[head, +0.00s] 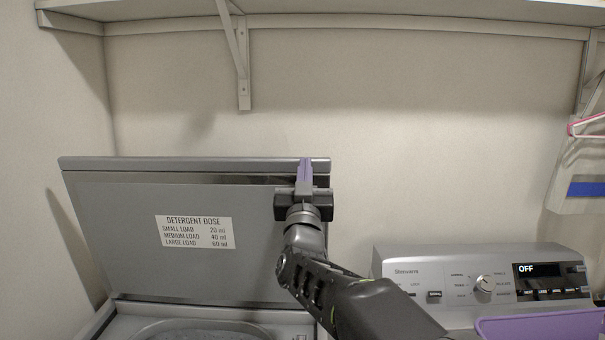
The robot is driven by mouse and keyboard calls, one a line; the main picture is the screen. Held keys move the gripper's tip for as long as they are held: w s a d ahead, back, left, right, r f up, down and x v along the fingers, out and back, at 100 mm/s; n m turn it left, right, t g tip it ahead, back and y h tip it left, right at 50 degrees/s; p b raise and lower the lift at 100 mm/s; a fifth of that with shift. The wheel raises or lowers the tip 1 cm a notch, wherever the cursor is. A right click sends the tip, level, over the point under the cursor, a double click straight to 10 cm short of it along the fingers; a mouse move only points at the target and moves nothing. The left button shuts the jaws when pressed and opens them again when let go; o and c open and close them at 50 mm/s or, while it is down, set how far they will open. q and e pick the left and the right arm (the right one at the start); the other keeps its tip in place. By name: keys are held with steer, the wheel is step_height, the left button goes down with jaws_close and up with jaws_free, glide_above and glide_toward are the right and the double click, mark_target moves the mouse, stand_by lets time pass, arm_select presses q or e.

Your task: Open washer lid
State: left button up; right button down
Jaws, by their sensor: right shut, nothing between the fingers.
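The washer lid (130,235) stands raised, close to upright, at the left of the head view, with its inner side and a detergent dose label facing me. Below it the washer (118,325) shows its top opening, cut off by the bottom edge of the view. My right gripper (305,172) is in front of the lid near its top right corner. Its purple fingers are shut and empty, and overlap the lid's top edge; I cannot tell whether they touch it. My right arm hides the lid's lower right corner. My left gripper is not in view.
A control panel (450,283) with a knob and an OFF display stands to the right of the lid. A purple object (540,326) is at the bottom right. A shelf (330,12) with brackets runs along the wall above. A hanger (590,125) hangs at the right edge.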

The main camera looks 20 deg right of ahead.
steer(key=b+v, duration=0.2)
steer(key=v, duration=0.5)
steer(key=shift+s+f, duration=0.2)
steer(key=shift+s, duration=0.1)
stand_by(0.3)
